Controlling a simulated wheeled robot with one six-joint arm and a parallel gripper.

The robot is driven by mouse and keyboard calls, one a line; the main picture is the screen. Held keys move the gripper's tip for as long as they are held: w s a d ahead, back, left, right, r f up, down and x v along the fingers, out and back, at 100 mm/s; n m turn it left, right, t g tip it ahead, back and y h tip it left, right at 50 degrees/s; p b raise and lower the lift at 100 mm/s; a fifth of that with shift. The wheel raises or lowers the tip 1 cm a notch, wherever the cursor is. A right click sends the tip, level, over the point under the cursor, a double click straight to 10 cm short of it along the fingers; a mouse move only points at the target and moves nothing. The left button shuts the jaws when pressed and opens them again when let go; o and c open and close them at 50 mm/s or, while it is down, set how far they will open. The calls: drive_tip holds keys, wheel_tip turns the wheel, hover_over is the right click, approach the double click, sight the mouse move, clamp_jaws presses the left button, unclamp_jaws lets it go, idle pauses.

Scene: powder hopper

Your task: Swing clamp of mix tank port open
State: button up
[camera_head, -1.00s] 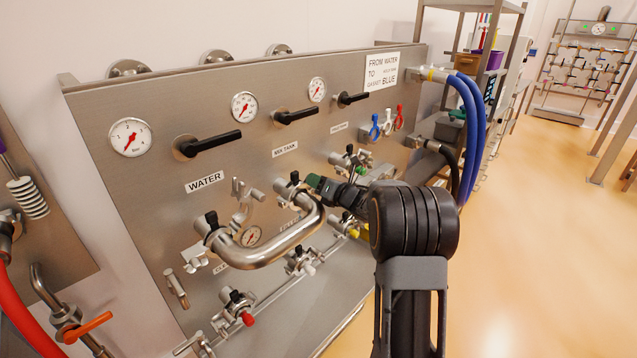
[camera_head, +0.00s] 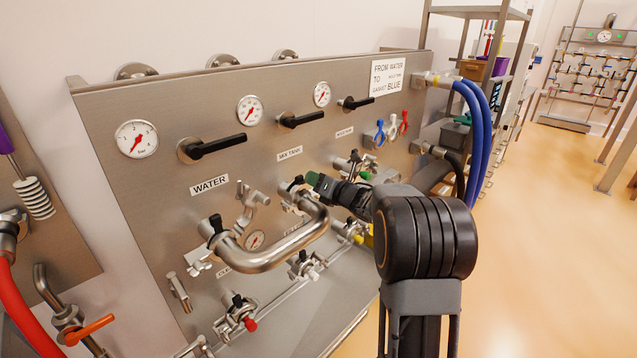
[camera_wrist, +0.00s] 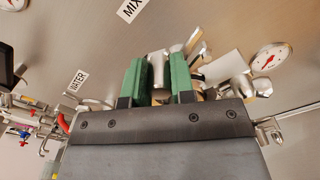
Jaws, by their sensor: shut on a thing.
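The mix tank port is under the MIX TANK label (camera_head: 289,154) on the steel panel. A bent steel pipe (camera_head: 285,252) joins it to the water port at its left. The mix tank port clamp (camera_head: 296,184) has a black knob and is partly hidden by my gripper. My gripper (camera_head: 314,180) reaches it from the right with its green fingertips. In the wrist view my gripper (camera_wrist: 156,80) is shut on a silver part (camera_wrist: 157,72) of the clamp. How far the clamp is swung cannot be told.
The water port clamp (camera_head: 216,223) is at the left pipe end. Black valve handles (camera_head: 215,146) stick out above. More valves (camera_head: 304,266) line the lower panel. Blue, white and red wrenches (camera_head: 392,127) hang at the right, near blue hoses (camera_head: 477,140).

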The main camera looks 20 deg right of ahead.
drive_tip(key=shift+a, duration=0.1)
drive_tip(key=shift+s+a+r+b, duration=0.3)
drive_tip(key=shift+a+r+b, duration=0.1)
drive_tip(key=shift+a+r, duration=0.25)
drive_tip(key=shift+s+a+r+b, duration=0.35)
drive_tip(key=shift+a+r, duration=0.15)
drive_tip(key=shift+a, duration=0.15)
drive_tip(key=shift+s+a+r+b, duration=0.1)
drive_tip(key=shift+s+a+b, duration=0.1)
drive_tip(key=shift+a+b, duration=0.25)
drive_tip(key=shift+s+a+r+b, duration=0.1)
drive_tip(key=shift+s+a+b, duration=0.05)
drive_tip(key=shift+a+b, duration=0.2)
drive_tip(key=shift+s+a+r+b, duration=0.15)
drive_tip(key=shift+s+a+b, duration=0.05)
drive_tip(key=shift+a, duration=0.2)
drive_tip(key=shift+s+a+r+b, duration=0.15)
drive_tip(key=shift+a, duration=0.25)
drive_tip(key=shift+a, duration=0.1)
